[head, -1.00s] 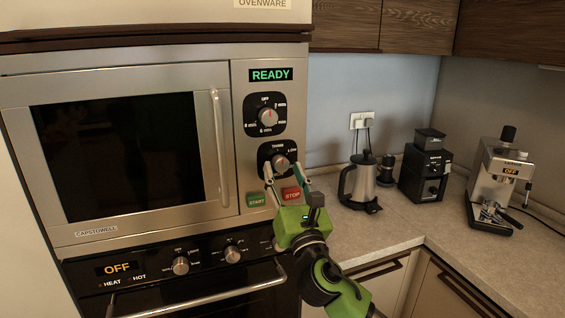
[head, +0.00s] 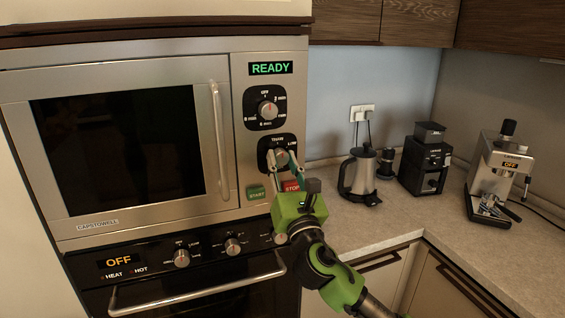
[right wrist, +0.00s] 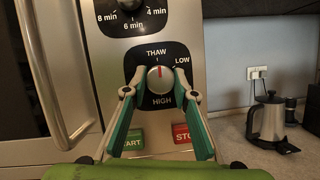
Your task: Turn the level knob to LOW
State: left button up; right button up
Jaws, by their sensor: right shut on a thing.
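The level knob (head: 282,157) is on the lower black dial plate of the microwave panel, with THAW above it and LOW at its upper right. In the right wrist view the knob (right wrist: 160,79) has a red mark at its top, pointing up towards THAW; HIGH is printed below it. My right gripper (right wrist: 160,84) is shut on the level knob, one fingertip at each side. In the head view the right gripper (head: 283,160) reaches up to the knob from below and partly covers it. My left gripper is not in view.
The timer knob (head: 267,110) sits just above. The green START button (head: 256,193) and red STOP button (head: 291,187) are below, close to my fingers. The microwave door handle (head: 220,140) is to the left. A kettle (head: 362,175), grinder (head: 426,160) and coffee machine (head: 497,175) stand on the counter.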

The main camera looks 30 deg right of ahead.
jog(key=shift+m, duration=0.4)
jog(key=m+g+h+p, duration=0.1)
jog(key=m, duration=0.2)
jog(key=m+g+h+p, duration=0.1)
jog(key=m+h, duration=0.1)
jog(key=m, duration=0.2)
jog(key=shift+a+r+m+g+p, duration=0.2)
jog(key=shift+m+g+p, duration=0.1)
jog(key=shift+g, duration=0.1)
jog(key=m+g+p, duration=0.1)
jog(key=m, duration=0.2)
jog(key=m+g+h+p, duration=0.1)
jog(key=m+p, duration=0.1)
jog(key=m, duration=0.1)
jog(key=shift+g, duration=0.3)
jog(key=shift+m, duration=0.3)
jog(key=o, duration=1.1)
jog(key=shift+w, duration=0.1)
jog(key=shift+f, duration=0.1)
jog(key=v, duration=1.2)
